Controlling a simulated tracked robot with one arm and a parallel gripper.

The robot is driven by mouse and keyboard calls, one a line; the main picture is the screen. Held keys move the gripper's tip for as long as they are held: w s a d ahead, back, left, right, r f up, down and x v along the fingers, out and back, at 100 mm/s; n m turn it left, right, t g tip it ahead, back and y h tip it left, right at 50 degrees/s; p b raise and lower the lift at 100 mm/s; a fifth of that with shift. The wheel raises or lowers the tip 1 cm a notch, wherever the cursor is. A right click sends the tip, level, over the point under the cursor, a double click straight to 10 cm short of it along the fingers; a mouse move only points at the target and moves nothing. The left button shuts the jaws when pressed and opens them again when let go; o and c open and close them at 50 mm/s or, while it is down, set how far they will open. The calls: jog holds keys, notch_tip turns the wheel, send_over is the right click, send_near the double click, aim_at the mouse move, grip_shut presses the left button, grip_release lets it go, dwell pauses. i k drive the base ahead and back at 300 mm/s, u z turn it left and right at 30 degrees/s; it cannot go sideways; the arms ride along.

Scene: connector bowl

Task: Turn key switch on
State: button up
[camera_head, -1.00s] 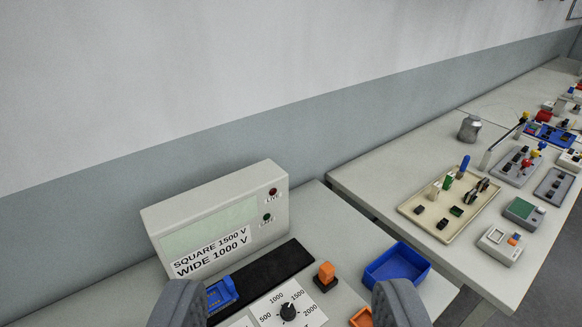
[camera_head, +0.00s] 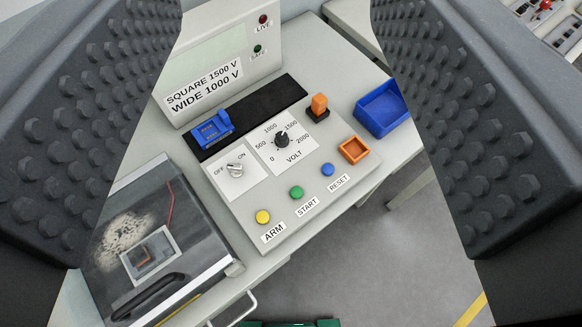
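The key switch (camera_head: 235,169) is a small light-grey knob on a white plate marked OFF and ON, at the left of the control panel (camera_head: 330,199). Its handle appears tilted; I cannot tell its exact setting. My gripper (camera_head: 275,240) is open, with its two dark, studded fingers large at the left and right of the view. Nothing is between the fingers close by; the panel and key switch show beyond them, apart from the fingers.
A volt dial (camera_head: 282,140) sits right of the switch. Yellow (camera_head: 263,217), green (camera_head: 297,192) and blue (camera_head: 328,170) buttons line the front. A blue connector (camera_head: 212,131), orange connector (camera_head: 319,104), orange socket (camera_head: 354,150), blue tray (camera_head: 382,109) and dark-windowed box (camera_head: 150,250) surround it.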

aim_at(235, 170)
jog(key=u, duration=0.05)
jog(key=k, duration=1.15)
jog(key=z, duration=0.35)
jog(key=i, duration=1.5)
jog(key=u, duration=0.35)
